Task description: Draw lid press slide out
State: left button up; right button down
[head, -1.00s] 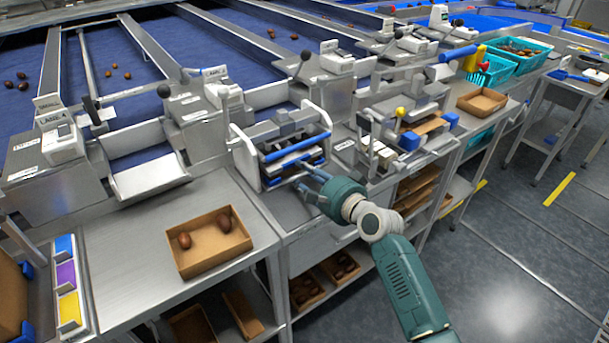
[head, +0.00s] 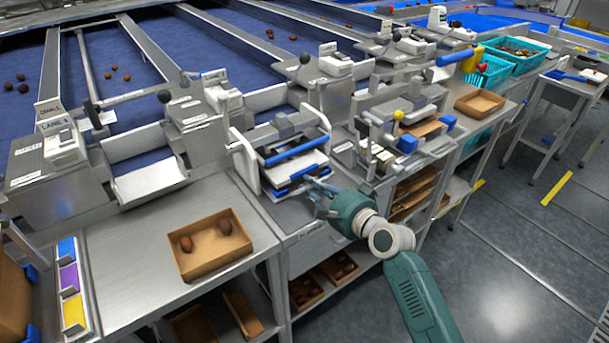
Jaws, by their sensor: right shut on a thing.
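The lid press (head: 241,163) stands on the steel bench, a white-sided frame with a blue bar (head: 296,151) across its front. Its slide (head: 294,165), a pale flat plate with blue edging, sticks out from under the bar toward me. My right gripper (head: 311,186) is at the front of the slide, shut on its front edge or handle. The fingers hide the exact contact. My left gripper is not in view.
An open cardboard box (head: 222,259) with two dates sits on the bench left of the press. Another press-like station with a yellow knob (head: 398,115) stands close on the right. Bare bench (head: 130,280) lies left of the box.

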jog(key=f+p+v, duration=0.2)
jog(key=v, duration=0.9)
jog(key=shift+s+d, duration=0.35)
jog(key=shift+f, duration=0.2)
jog(key=c, duration=2.1)
grip_release()
jog(key=o, duration=0.3)
jog(key=shift+s+d, duration=0.1)
jog(key=shift+s+r, duration=0.1)
jog(key=shift+s+d, duration=0.1)
